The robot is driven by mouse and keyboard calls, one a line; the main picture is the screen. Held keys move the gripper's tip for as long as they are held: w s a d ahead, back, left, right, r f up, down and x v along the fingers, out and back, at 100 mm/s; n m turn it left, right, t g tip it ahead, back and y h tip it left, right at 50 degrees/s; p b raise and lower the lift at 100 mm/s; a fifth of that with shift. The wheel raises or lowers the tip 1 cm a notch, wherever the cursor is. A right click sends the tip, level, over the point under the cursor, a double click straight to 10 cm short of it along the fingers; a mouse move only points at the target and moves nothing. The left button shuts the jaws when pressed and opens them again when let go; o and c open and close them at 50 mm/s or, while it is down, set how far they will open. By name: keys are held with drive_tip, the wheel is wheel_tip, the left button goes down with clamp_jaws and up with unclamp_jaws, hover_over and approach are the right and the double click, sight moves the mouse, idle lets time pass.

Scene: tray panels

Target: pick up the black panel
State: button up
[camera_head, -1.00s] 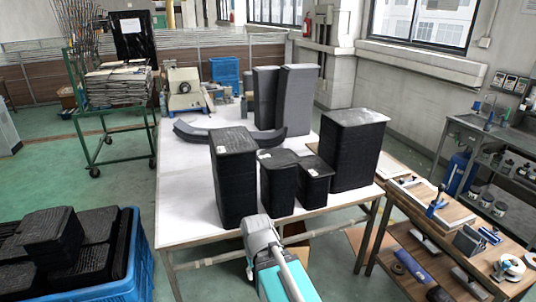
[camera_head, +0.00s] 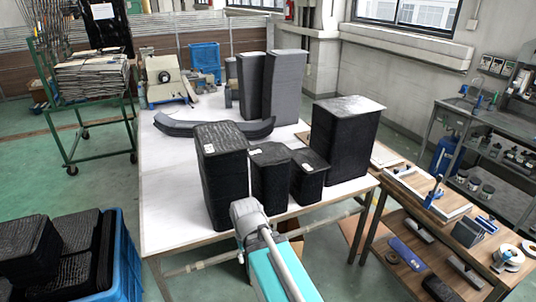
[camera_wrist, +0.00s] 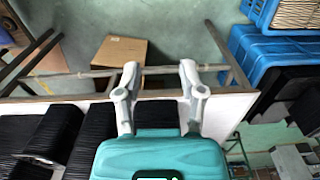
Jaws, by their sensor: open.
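Black panels stand in several stacks on the white table. In the head view there is a tall stack (camera_head: 222,178), a short middle stack (camera_head: 270,178), a smaller stack (camera_head: 309,178) and a large stack (camera_head: 345,140) at the right. More black panels (camera_head: 60,250) lie in the blue crate (camera_head: 128,260) at lower left. I cannot tell which panel is meant. In the wrist view, my gripper (camera_wrist: 160,68) is open, with nothing between its fingers. It is over the table's edge, with dark stacks (camera_wrist: 48,135) at lower left. The head view does not show the fingertips.
Dark curved pieces (camera_head: 212,128) and tall grey stacks (camera_head: 285,88) occupy the table's back. A side bench (camera_head: 440,225) with tools stands at right. A green cart (camera_head: 85,115) stands at back left. A cardboard box (camera_wrist: 120,55) is below the table edge.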

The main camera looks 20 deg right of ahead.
drive_tip(key=shift+d, duration=0.15)
drive_tip(key=w+d+f+t+h+b, duration=0.1)
drive_tip(key=w+d+t+h+b, duration=0.15)
drive_tip(key=w+d, duration=0.35)
drive_tip(key=n+t+b, duration=1)
drive_tip(key=n+t, duration=0.4)
drive_tip(key=t, duration=0.2)
approach(262, 169)
wheel_tip(262, 169, up, 4)
drive_tip(key=s+d, duration=0.2)
drive_tip(key=shift+a+f+n+g+y+b, duration=0.15)
drive_tip(key=shift+a+f+n+y+b, duration=0.2)
drive_tip(key=shift+n+y, duration=0.55)
drive_tip(key=shift+a+f+n+g+y+b, duration=0.1)
drive_tip(key=shift+a+f+n+y, duration=0.3)
drive_tip(key=shift+n, duration=0.8)
drive_tip(key=shift+w+r, duration=0.1)
drive_tip(key=shift+w+a, duration=0.1)
drive_tip(key=shift+w, duration=4.2)
drive_tip(key=shift+w, duration=0.1)
